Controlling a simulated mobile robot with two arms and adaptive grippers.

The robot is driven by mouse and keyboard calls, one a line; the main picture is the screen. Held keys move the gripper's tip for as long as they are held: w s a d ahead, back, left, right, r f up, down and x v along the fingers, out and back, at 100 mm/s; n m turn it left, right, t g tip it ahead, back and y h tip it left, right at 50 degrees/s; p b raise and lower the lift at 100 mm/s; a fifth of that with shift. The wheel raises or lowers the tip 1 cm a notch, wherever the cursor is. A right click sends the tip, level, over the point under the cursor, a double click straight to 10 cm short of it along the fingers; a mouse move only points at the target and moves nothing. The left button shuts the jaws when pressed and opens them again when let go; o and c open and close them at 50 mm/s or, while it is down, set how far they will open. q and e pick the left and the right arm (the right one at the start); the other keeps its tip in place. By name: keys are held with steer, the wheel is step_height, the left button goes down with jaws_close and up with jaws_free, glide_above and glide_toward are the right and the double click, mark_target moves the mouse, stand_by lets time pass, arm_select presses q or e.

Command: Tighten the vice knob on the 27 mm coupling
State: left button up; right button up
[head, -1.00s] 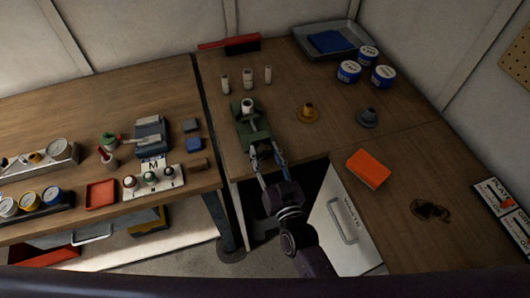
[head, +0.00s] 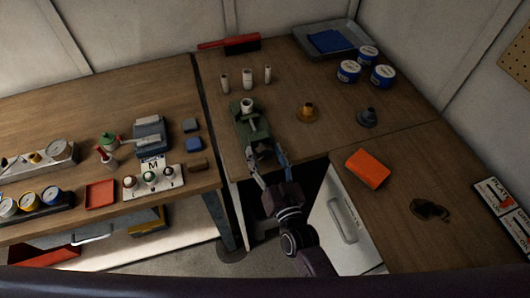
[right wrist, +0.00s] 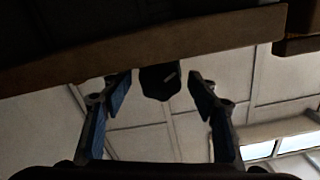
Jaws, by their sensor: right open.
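The green vice (head: 256,131) stands at the front edge of the middle table. A pale cylindrical coupling (head: 247,105) sits upright at its far end; its size cannot be read. The dark vice knob (right wrist: 160,82) shows between the fingertips in the right wrist view, under the table's edge. My right gripper (head: 267,163) is open at the vice's near end. In the right wrist view my right gripper (right wrist: 158,90) has one finger on each side of the knob, with gaps on both sides. My left gripper is not in view.
The table's front edge (right wrist: 150,50) is close above the fingers.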

steer(key=v, duration=1.2)
steer(key=shift+w, duration=0.1)
